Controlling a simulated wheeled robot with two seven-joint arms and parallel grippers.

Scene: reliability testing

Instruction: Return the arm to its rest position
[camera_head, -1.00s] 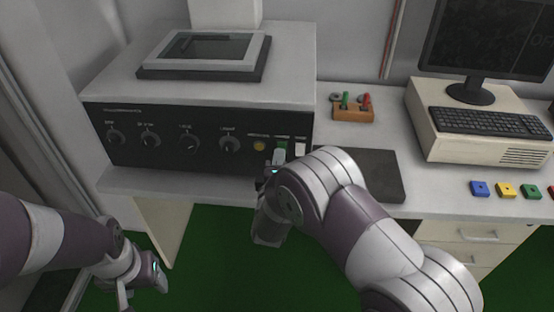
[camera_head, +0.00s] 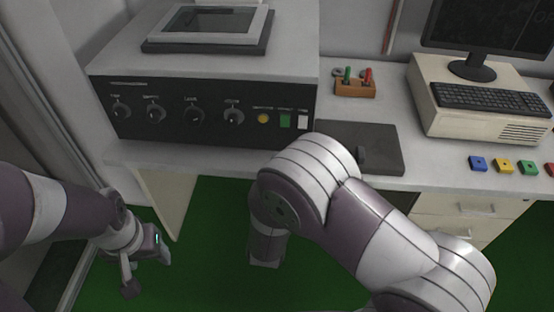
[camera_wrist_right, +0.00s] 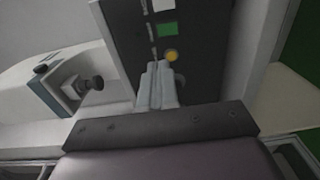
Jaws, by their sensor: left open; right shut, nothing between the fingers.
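My right arm (camera_head: 365,225) reaches in from the lower right of the head view, bent at the elbow in front of the desk. Its gripper is hidden there behind the arm. In the right wrist view the right gripper (camera_wrist_right: 158,85) is shut and empty, its fingers pointing toward the black control panel (camera_wrist_right: 125,35). I cannot tell the exact gap to the panel. My left gripper (camera_head: 148,270) is open and empty, low at the left over the green floor, below the desk edge.
The grey machine (camera_head: 205,65) has dials, a yellow button (camera_head: 263,118), a green button (camera_head: 285,121) and a white switch (camera_head: 303,121). A dark plate (camera_head: 385,145), a wooden block with plugs (camera_head: 355,89), a keyboard (camera_head: 490,96) and coloured blocks (camera_head: 501,164) lie to the right.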

